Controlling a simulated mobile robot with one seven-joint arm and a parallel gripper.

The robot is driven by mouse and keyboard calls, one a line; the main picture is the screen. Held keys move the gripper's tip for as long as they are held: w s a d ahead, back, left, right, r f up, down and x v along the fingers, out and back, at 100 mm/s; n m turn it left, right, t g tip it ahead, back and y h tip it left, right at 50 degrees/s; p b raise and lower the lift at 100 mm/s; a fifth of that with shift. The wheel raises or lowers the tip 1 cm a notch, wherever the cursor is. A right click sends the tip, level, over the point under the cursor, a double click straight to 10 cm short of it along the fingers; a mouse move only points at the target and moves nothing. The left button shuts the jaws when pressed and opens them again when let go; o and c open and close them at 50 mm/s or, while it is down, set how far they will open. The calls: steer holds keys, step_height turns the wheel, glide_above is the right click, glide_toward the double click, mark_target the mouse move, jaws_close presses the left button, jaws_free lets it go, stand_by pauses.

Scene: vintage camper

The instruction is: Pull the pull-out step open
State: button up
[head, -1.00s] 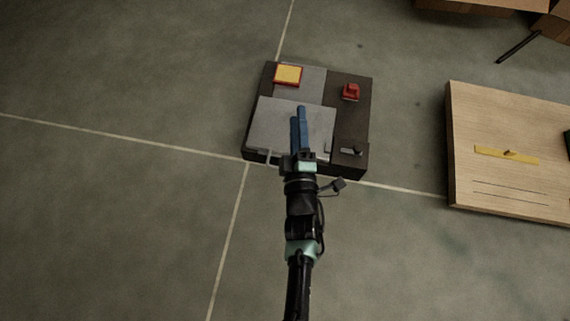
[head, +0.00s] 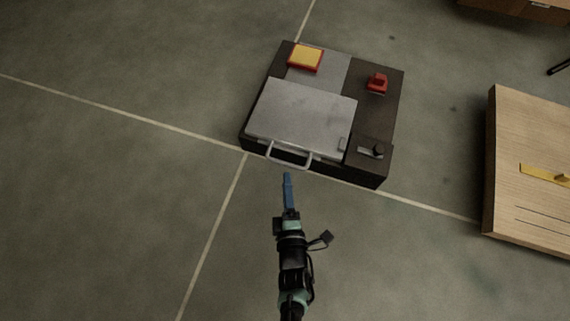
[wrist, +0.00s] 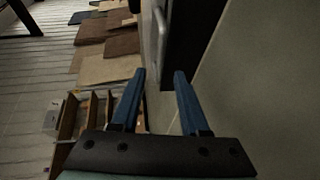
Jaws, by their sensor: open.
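The pull-out step appears to be the grey panel (head: 300,112) on the low dark box (head: 258,147), with a pale looped handle (head: 289,163) at its front edge. Whether the step is shut or partly out I cannot tell. My gripper (head: 287,177) is just in front of the handle in the head view, with its blue fingers pointing at it. In the wrist view my gripper (wrist: 159,73) is open and empty. The handle (wrist: 160,32) shows beyond the fingertips there, apart from them.
A yellow-and-red block (head: 305,57), a red knob (head: 377,82) and a small dark latch (head: 372,151) sit on the box. A wooden panel (head: 530,130) stands to the right. The floor (head: 120,220) left of my arm is clear.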

mark_target(285, 163)
steer(key=w+b, duration=0.1)
steer(key=w, duration=0.1)
steer(key=w+f+b, duration=0.1)
steer(key=w, duration=0.1)
steer(key=w+b, duration=0.1)
steer(key=w, duration=0.2)
steer(key=shift+w+a+f, duration=0.1)
steer(key=shift+a+f, duration=0.05)
steer(key=shift+a, duration=0.15)
jaws_close()
stand_by(1.0)
